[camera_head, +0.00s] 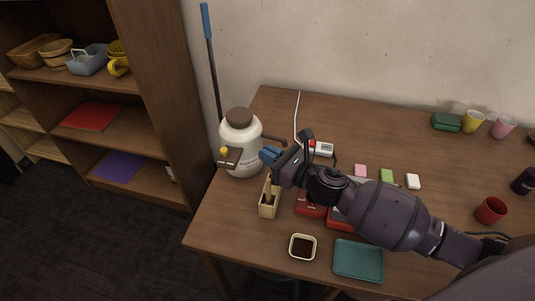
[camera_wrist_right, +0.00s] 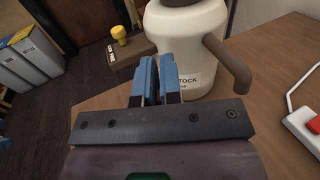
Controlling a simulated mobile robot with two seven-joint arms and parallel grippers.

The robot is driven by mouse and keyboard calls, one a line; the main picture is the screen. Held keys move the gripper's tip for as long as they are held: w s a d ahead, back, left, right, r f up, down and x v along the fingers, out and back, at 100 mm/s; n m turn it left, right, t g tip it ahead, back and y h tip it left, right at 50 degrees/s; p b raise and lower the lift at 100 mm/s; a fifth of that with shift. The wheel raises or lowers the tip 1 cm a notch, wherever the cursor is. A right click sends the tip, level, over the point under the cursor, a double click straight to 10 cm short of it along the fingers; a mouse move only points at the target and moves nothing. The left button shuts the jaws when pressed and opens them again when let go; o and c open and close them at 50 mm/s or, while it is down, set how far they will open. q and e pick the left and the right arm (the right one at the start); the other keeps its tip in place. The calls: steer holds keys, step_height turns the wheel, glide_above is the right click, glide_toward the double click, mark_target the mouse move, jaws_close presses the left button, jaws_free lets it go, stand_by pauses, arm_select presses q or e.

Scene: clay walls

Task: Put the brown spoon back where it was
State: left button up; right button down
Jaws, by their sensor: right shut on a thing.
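My right gripper (camera_head: 270,155) reaches in from the right, its blue fingers beside the large cream jar. In the right wrist view its two blue fingers (camera_wrist_right: 156,80) are close together in front of the jar. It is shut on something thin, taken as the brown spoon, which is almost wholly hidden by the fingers. A small wooden holder (camera_head: 268,207) stands on the table below and slightly in front of the gripper, with a dark brown upright thing in its opening. I cannot tell whether that thing is part of the spoon. My left gripper is not in view.
The cream jar (camera_head: 242,160) with a brown lid and side handle stands close by. A brown box with a yellow knob (camera_head: 229,158) is left of it. A small dark-filled dish (camera_head: 302,247) and a teal tray (camera_head: 358,262) lie near the front edge. Cups stand right.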

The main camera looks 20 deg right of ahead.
steer(key=shift+r, duration=0.1)
steer(key=c, duration=1.3)
jaws_free()
steer(key=shift+r, duration=0.15)
steer(key=v, duration=1.2)
